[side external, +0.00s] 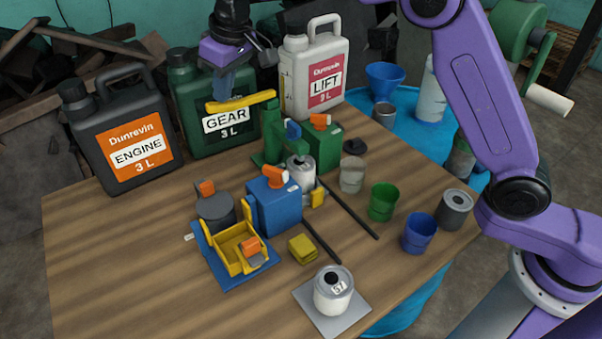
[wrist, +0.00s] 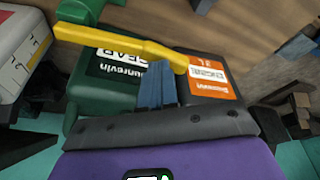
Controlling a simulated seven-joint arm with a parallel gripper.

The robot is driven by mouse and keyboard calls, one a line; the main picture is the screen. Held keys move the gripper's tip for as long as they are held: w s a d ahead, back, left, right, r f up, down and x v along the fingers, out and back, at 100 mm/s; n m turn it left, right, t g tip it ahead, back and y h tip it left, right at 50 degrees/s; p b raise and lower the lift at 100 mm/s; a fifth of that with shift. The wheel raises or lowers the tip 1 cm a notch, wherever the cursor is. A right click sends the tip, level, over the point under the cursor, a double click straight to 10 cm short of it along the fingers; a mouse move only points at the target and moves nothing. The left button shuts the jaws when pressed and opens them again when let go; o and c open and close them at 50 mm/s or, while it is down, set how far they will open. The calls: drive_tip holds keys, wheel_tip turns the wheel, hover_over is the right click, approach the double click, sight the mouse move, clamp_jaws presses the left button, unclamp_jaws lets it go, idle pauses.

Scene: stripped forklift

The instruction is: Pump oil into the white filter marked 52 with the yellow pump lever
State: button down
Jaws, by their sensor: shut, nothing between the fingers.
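The yellow pump lever (side external: 243,101) extends leftward from the top of the green pump (side external: 271,135). It also shows across the upper wrist view (wrist: 115,44). My gripper (side external: 221,97) is shut and empty, with its blue fingertips at the lever's free end. In the wrist view the fingertips (wrist: 157,66) overlap the lever's edge; I cannot tell whether they touch it. A white filter (side external: 301,175) stands under the pump's spout, its marking not readable. Another white filter (side external: 333,293) stands on a grey plate at the front; its small label looks like 57 or 52.
Black engine (side external: 122,135), green gear (side external: 205,90) and white lift (side external: 316,72) oil cans stand behind. A blue block (side external: 275,207), yellow tray (side external: 240,250), rods and several cups crowd the middle and right. The wooden table's front left is clear.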

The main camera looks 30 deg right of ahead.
drive_tip(key=shift+r, duration=2.15)
drive_tip(key=shift+f, duration=0.15)
drive_tip(key=shift+f, duration=3.7)
drive_tip(key=shift+r, duration=3.85)
drive_tip(key=shift+f, duration=0.1)
drive_tip(key=shift+f, duration=3.8)
drive_tip(key=shift+r, duration=3.9)
